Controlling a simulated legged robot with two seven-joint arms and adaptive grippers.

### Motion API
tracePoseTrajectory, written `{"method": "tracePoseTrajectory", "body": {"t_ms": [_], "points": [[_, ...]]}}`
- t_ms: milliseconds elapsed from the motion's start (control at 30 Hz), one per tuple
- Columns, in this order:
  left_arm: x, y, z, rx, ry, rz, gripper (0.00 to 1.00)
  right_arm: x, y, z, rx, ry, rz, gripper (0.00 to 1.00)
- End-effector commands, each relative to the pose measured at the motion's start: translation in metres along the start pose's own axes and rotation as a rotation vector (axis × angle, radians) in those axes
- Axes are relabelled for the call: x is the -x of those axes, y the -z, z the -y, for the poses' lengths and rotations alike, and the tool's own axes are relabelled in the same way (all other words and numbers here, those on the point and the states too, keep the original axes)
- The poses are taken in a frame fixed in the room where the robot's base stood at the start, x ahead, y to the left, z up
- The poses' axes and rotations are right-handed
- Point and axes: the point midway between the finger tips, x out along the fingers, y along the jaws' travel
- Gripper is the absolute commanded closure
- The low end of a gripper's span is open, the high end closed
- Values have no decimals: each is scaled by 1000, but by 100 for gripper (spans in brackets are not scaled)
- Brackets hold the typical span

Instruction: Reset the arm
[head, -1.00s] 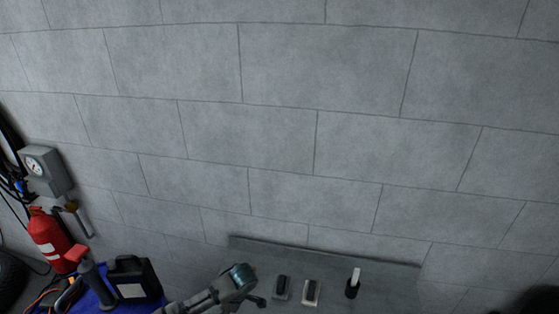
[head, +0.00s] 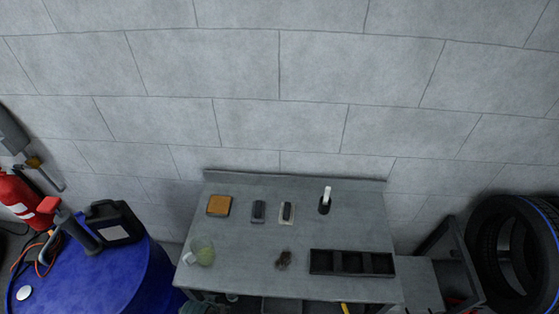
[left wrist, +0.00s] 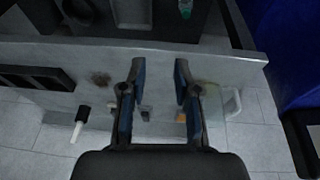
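My left gripper (left wrist: 158,72) shows in the left wrist view with its two blue-padded fingers apart and nothing between them. Past it is the grey workbench, which also shows in the head view (head: 240,240). The fingers appear in front of the bench; I cannot tell how far off they are. Neither gripper can be made out in the head view, and my right gripper is in no view.
A blue drum (head: 120,270) stands left, tyres (head: 510,250) right.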

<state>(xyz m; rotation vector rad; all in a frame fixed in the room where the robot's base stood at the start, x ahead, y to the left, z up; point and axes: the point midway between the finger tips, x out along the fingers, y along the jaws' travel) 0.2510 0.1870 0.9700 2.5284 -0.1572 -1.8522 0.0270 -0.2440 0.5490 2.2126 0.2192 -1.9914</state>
Motion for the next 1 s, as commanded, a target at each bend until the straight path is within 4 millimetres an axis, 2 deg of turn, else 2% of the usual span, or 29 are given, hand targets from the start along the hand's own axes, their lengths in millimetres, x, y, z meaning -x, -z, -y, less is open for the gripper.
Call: {"method": "tracePoseTrajectory", "body": {"t_ms": [133,167,200,467,667,767,800,867,900,967,1000], "points": [[13,-26,24,-105,66,2,69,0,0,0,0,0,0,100],[4,-27,26,-115,70,6,69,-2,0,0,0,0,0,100],[-12,-27,25,-115,68,10,69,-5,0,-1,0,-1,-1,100],[-102,-44,29,-117,62,44,69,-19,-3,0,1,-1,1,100],[-190,-80,34,-120,57,79,69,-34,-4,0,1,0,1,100],[-249,-114,38,-123,55,104,69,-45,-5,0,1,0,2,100],[-274,-132,41,-125,55,116,69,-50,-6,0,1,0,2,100],[-311,-163,45,-128,53,135,69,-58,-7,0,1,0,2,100],[-332,-185,47,-130,52,147,69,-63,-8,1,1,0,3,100],[-360,-218,51,-133,51,163,69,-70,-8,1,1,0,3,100],[-376,-242,54,-135,51,174,69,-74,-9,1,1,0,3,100]]}}
